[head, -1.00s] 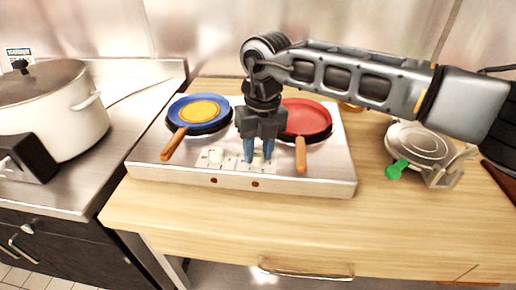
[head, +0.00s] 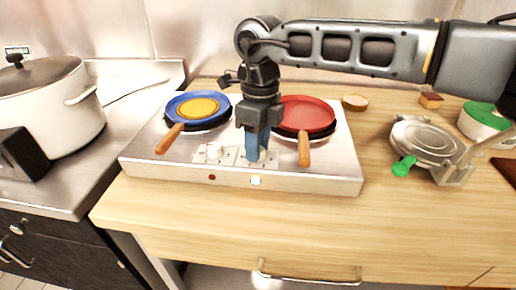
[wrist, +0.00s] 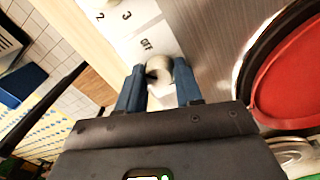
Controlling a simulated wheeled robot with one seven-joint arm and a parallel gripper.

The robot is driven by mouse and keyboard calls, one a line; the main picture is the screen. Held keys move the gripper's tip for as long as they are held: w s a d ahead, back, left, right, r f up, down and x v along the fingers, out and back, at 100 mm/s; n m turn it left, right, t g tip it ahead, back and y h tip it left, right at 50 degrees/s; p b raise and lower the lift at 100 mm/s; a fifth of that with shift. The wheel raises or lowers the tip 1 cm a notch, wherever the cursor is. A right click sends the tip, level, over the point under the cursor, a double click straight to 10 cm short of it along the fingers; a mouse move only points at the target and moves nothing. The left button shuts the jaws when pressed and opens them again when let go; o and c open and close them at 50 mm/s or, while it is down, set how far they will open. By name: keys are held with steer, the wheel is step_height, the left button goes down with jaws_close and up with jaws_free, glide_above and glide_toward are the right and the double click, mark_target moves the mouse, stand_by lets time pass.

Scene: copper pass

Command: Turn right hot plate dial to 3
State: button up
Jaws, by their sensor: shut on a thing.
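The two-burner hot plate (head: 330,180) stands on the wooden counter. My gripper (head: 256,155) points down at its front panel and is shut on the right dial (head: 263,154), which the fingers mostly hide in the head view. In the wrist view the white right dial (wrist: 160,70) sits between the two blue fingers (wrist: 157,90). The printed marks 2, 3 and OFF show beside it; I cannot tell which mark the dial points to. The left dial (head: 214,150) is free. The right indicator light (head: 256,181) glows white; the left one (head: 212,177) is dark red.
A blue pan (head: 182,110) is on the left burner and a red pan (head: 308,112) on the right, its wooden handle (head: 304,150) close to my gripper's right. A waffle-iron-like appliance (head: 428,140) stands right. A large pot (head: 50,105) stands left.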

steer(key=n+b, duration=0.1)
steer(key=n, duration=0.2)
steer(key=shift+n, duration=0.4)
steer(key=n+b, duration=0.1)
steer(key=n, duration=0.2)
steer(key=shift+a+n, duration=0.1)
steer(key=shift+n, duration=0.2)
steer(key=n+b, duration=0.1)
steer(key=n, duration=0.5)
steer(key=shift+s+h+b, duration=0.15)
steer(key=shift+h+b, duration=0.15)
steer(key=shift+h, duration=0.1)
steer(key=n, duration=0.7)
steer(key=shift+s+n+t+b, duration=0.1)
steer(key=shift+n+t+b, duration=0.2)
steer(key=shift+t, duration=0.1)
steer(key=n, duration=0.6)
steer(key=shift+n, duration=0.3)
steer(key=o, duration=1)
steer(key=shift+o, duration=0.2)
